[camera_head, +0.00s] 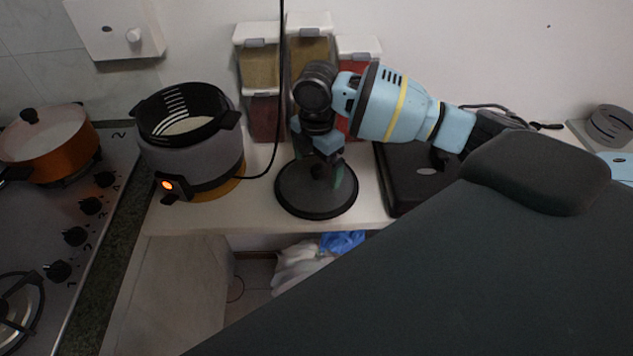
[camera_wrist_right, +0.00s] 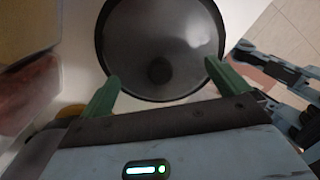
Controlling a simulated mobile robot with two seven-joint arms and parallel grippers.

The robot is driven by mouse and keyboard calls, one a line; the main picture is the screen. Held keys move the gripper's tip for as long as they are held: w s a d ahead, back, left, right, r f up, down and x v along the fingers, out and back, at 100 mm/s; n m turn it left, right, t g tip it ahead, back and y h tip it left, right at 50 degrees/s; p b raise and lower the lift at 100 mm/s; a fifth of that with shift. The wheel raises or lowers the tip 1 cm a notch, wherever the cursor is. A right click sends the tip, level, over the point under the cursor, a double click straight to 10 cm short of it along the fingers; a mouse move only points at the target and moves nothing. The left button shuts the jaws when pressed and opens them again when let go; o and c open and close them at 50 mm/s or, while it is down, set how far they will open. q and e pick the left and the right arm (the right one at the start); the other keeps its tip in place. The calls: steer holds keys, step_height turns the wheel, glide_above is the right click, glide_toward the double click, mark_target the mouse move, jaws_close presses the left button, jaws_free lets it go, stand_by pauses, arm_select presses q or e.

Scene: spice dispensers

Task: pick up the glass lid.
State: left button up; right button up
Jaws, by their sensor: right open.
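The glass lid (camera_head: 317,200) lies on the counter, a round dark pane with a black rim and a knob in its middle. In the right wrist view the lid (camera_wrist_right: 188,35) fills the upper middle, with its dark knob (camera_wrist_right: 158,70) facing the camera. My right gripper (camera_head: 326,170) is over the lid, pointing down. Its green fingers are open in the wrist view (camera_wrist_right: 162,73), one on each side of the knob; I cannot tell whether they touch the lid. A dark jointed mechanism (camera_wrist_right: 282,85) at the right of the wrist view may be my left gripper; its state is unclear.
A grey cooker (camera_head: 190,150) with its orange light on stands left of the lid. Spice dispensers (camera_head: 262,70) stand behind my right gripper. A black flat appliance (camera_head: 405,180) is close on the right. The counter's front edge is just before the lid.

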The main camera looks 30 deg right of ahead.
mark_target(317, 168)
step_height(317, 168, down, 2)
steer(key=c, duration=0.9)
steer(key=shift+s+f, duration=0.2)
jaws_close()
steer(key=r, duration=1)
steer(key=shift+w+r, duration=0.2)
steer(key=shift+r, duration=0.05)
steer(key=s+a+f+m, duration=0.3)
steer(key=s+a+m, duration=0.5)
steer(key=m, duration=1.1)
steer(key=s, duration=0.2)
steer(key=shift+s+a+m, duration=0.2)
steer(key=shift+s+m, duration=0.1)
steer(key=shift+s, duration=0.05)
